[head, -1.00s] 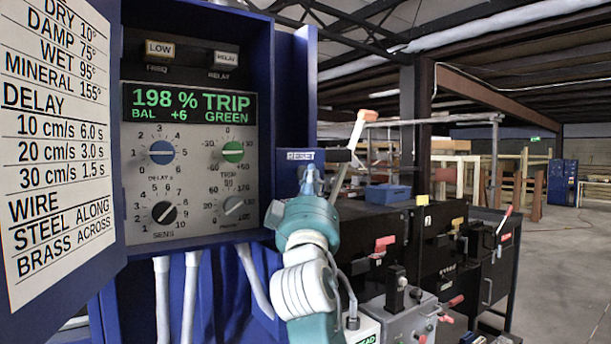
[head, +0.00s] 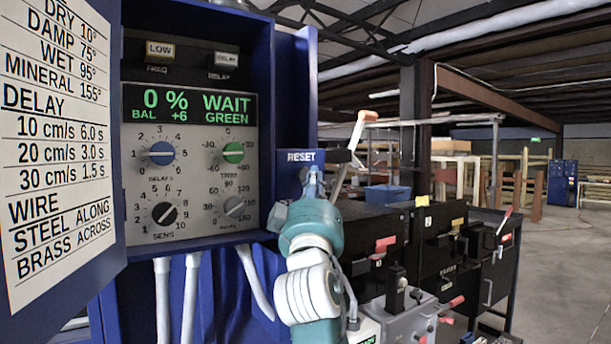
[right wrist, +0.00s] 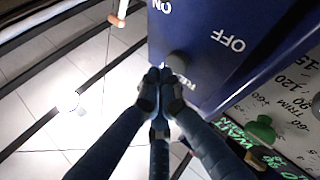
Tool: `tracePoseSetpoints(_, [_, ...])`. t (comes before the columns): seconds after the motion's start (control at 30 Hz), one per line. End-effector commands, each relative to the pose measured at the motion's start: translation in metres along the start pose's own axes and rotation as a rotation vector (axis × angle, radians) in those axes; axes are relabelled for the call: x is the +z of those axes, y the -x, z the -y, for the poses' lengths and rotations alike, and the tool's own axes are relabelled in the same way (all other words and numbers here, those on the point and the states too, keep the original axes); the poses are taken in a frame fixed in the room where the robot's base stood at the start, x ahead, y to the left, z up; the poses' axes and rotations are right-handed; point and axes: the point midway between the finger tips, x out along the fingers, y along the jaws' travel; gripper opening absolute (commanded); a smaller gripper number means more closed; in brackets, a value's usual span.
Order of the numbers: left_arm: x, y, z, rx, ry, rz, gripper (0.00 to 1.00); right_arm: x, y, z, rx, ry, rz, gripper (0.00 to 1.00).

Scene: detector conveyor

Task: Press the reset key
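The RESET label (head: 301,157) is on a blue panel to the right of the detector's control face in the head view. My right gripper (head: 311,182) is just below it and hides what lies behind. In the right wrist view my right gripper (right wrist: 159,78) has its fingertips together, close to the blue panel face (right wrist: 205,70) and partly over the RESET lettering. The reset key itself is hidden, so I cannot tell whether the fingertips touch it. The display (head: 190,104) reads 0 % WAIT, BAL +6 GREEN. My left gripper is not in view.
A grey round knob (right wrist: 178,63) sits beside the fingertips, near ON and OFF lettering. Dials sit below the display, including a green-capped one (head: 233,152). An open door with a settings chart (head: 55,140) stands at left. Black cabinets (head: 440,245) stand at right.

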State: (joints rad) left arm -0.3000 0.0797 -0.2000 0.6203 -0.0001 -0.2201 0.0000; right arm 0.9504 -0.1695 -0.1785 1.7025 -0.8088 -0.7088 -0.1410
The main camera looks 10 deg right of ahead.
Motion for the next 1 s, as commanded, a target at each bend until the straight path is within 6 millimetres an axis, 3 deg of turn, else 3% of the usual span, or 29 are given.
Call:
tracePoseSetpoints(0.43, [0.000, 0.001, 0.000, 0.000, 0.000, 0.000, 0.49, 0.000, 0.005, -0.005, 0.000, 0.000, 0.001, 0.00])
tracePoseSetpoints(1.0, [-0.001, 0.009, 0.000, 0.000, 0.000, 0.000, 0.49, 0.000, 0.037, -0.038, 0.000, 0.001, 0.000, 0.00])
